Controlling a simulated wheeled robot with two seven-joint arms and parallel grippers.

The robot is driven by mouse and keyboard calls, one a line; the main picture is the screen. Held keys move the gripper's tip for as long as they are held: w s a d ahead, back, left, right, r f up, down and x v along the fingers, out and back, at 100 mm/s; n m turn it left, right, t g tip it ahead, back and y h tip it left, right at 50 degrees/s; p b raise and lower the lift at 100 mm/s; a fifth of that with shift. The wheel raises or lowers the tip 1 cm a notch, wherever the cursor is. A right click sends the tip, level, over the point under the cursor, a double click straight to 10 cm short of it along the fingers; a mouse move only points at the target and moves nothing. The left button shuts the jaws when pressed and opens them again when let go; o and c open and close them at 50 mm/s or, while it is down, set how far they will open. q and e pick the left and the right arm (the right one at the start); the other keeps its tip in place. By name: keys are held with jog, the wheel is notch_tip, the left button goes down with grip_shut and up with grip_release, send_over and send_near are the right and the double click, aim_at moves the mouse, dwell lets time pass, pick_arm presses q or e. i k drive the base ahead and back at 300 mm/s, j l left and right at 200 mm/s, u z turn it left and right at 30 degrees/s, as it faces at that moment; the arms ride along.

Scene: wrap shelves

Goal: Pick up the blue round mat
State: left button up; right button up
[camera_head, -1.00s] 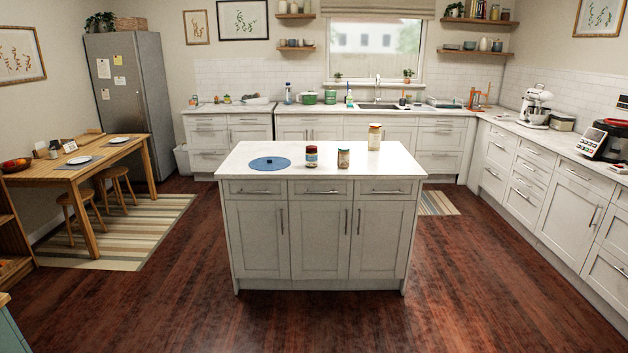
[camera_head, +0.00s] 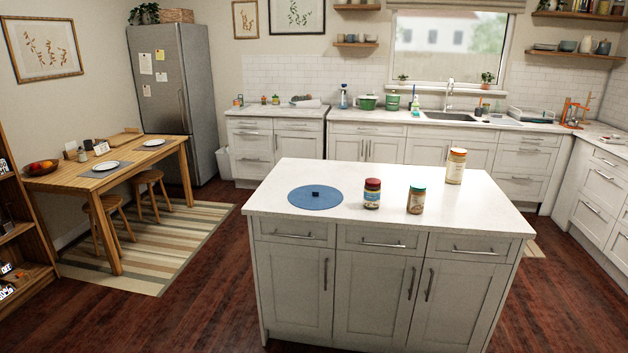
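The blue round mat (camera_head: 314,199) lies flat on the left part of the white island top (camera_head: 400,218). Neither of my grippers is in view.
On the island, a jar with a red lid (camera_head: 372,194) stands just right of the mat, a jar with a green lid (camera_head: 416,199) further right, and a taller jar (camera_head: 456,166) at the back. A wooden table (camera_head: 125,170) with stools stands at left. Wooden floor (camera_head: 190,290) is open left of the island.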

aim_at(311, 198)
jog(key=i+j, duration=0.15)
jog(key=i, duration=0.35)
jog(key=i+j+u, duration=0.1)
jog(key=i, duration=0.4)
jog(key=i+j, duration=0.15)
jog(key=i, duration=0.4)
